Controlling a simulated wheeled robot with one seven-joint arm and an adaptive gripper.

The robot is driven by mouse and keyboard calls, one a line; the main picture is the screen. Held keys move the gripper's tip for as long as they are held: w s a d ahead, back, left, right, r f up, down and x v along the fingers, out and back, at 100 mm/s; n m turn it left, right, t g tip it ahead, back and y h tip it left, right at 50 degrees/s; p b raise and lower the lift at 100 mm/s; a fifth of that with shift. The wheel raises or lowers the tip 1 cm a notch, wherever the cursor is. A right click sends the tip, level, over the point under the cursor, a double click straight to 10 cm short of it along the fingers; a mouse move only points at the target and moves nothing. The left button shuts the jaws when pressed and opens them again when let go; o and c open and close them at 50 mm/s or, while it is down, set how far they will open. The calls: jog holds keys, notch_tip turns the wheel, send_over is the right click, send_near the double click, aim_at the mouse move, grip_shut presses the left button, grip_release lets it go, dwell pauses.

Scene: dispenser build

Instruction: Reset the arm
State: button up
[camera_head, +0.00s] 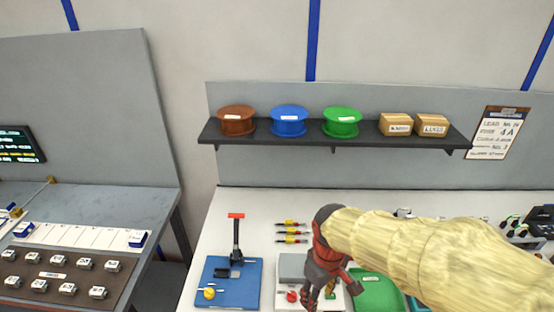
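My arm, in a pale yellow sleeve (430,255), reaches in from the lower right of the head view. At its end is my red and dark grey gripper (318,294), pointing down over the white workbench (215,225). It is in front of a grey and white fixture (292,266) and left of a green tray (378,290). The fingers are small and partly overlap the fixture, so their opening is unclear. I see nothing clearly held. The sleeve hides part of the bench behind it.
A blue base with an upright red-topped press (236,240) stands left of my gripper. Several red-yellow parts (291,232) lie behind it. A dark shelf (300,142) above holds spools and two boxes. A second bench (90,205) stands left, across a gap.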

jog(key=s+d+r+m+t+b, duration=0.5)
jog(key=s+d+r+m+b, duration=0.2)
jog(key=s+d, duration=0.1)
jog(key=shift+s+d, duration=0.15)
jog(key=shift+s, duration=0.55)
dwell(0.3)
